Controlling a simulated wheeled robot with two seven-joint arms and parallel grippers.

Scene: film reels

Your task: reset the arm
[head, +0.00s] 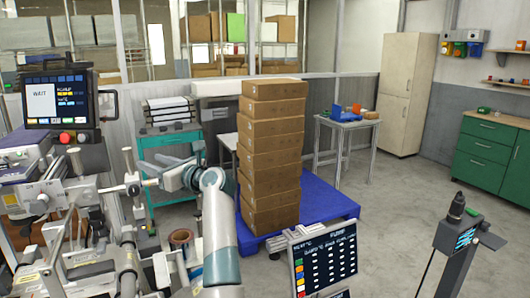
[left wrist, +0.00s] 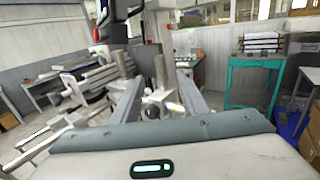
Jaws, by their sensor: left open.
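My left arm (head: 218,215) rises from the lower middle of the head view and bends left at the wrist. My left gripper (head: 150,180) points left toward the metal rollers and bars of a machine (head: 75,200). In the left wrist view the two fingers of the gripper (left wrist: 158,82) are spread apart with nothing held between them. Machine parts show beyond and between the fingers; I cannot tell whether they touch. My right gripper is not in view.
A machine screen reading WAIT (head: 55,98) stands at left. A brown reel (head: 181,238) sits low near my arm. Stacked cartons (head: 272,150) stand on a blue pallet (head: 330,195). A teal cart (head: 165,142) is behind. Floor at right is clear around a grey post (head: 455,245).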

